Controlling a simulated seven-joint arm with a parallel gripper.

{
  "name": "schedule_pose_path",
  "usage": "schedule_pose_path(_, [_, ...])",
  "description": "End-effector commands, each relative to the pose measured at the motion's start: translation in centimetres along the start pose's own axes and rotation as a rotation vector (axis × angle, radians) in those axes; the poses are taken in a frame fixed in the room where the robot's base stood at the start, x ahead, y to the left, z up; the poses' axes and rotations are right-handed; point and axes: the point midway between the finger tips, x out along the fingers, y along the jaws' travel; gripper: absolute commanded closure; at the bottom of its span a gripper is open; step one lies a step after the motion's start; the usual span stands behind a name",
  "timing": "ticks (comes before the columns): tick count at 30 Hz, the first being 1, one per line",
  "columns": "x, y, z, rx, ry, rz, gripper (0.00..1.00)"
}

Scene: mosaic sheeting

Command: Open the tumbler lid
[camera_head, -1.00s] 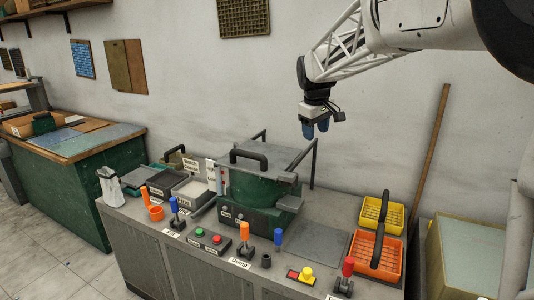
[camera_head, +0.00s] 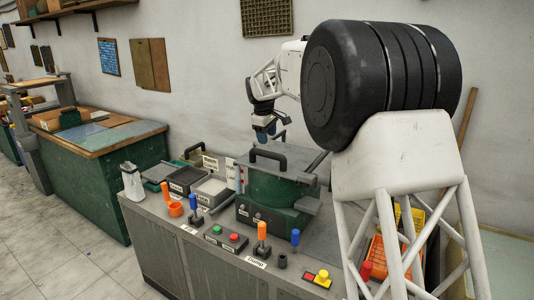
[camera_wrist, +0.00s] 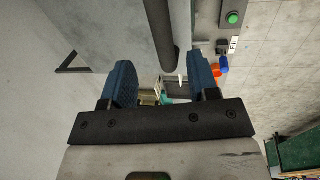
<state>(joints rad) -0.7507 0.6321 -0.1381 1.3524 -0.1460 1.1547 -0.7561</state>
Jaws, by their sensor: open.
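The tumbler is a green drum-like machine (camera_head: 272,190) on the grey bench, with a flat grey lid (camera_head: 290,163) lying closed on top. A black handle (camera_head: 268,153) stands up from the lid; in the wrist view a dark bar (camera_wrist: 158,30), which looks like this handle, runs in from the top over a grey surface. My gripper (camera_head: 265,133) hangs just above and behind the handle in the head view, apart from it. In the wrist view my gripper (camera_wrist: 162,85) has its two blue fingers wide apart with nothing held between them.
Labelled trays (camera_head: 210,189) stand left of the tumbler. An orange lever (camera_head: 262,235), a blue lever (camera_head: 295,239) and buttons line the bench front. The wall is close behind.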

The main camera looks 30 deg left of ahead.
Motion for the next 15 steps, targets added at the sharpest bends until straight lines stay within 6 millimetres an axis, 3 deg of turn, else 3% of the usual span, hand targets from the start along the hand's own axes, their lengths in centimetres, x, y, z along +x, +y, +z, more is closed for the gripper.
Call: schedule_pose_path(15, [0.35,-0.15,-0.80,-0.013,0.000,0.000,0.45])
